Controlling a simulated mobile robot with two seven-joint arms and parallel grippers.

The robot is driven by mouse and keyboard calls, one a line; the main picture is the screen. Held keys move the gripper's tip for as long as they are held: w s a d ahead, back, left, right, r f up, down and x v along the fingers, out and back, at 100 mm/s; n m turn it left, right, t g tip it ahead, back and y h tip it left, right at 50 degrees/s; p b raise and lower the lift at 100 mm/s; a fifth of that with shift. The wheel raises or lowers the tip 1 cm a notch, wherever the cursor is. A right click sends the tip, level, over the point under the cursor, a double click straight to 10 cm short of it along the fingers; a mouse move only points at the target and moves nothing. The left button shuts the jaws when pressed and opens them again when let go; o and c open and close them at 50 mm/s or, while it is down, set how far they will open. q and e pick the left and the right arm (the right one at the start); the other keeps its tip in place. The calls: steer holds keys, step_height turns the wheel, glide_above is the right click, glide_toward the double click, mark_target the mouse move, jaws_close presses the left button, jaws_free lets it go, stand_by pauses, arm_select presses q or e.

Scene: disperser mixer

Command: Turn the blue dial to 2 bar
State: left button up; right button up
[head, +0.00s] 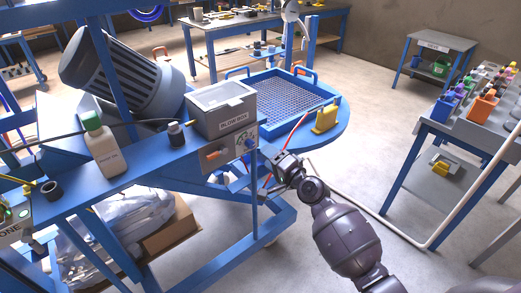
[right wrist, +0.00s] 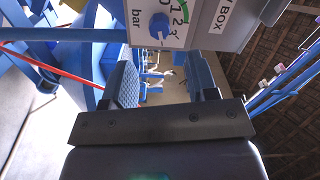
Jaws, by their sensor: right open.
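The blue dial (right wrist: 159,25) sits on a white panel with a printed number scale and the word "bar", at the top of the right wrist view. A pale mark shows on the dial, but I cannot tell surely which number it points to. My right gripper (head: 268,163) is open and empty, just right of and below the panel. In the right wrist view its two fingers (right wrist: 163,82) are apart, short of the dial and not touching it. My left gripper is not in view.
A white bottle (head: 101,146) and a small dark bottle (head: 176,134) stand on the blue bench.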

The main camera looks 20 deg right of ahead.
steer(key=v, duration=0.3)
stand_by(0.6)
steer(key=s+d+f+n+g+h, duration=0.1)
steer(key=s+f+n, duration=0.5)
steer(key=s, duration=0.8)
steer(key=s+d+f+n+g+h, duration=0.2)
steer(key=s+f+n+g+h, duration=0.2)
steer(key=s+f, duration=0.8)
steer(key=s+n+h, duration=0.1)
steer(key=s+n, duration=0.1)
steer(key=shift+s+d+g, duration=0.3)
steer(key=shift+s, duration=0.05)
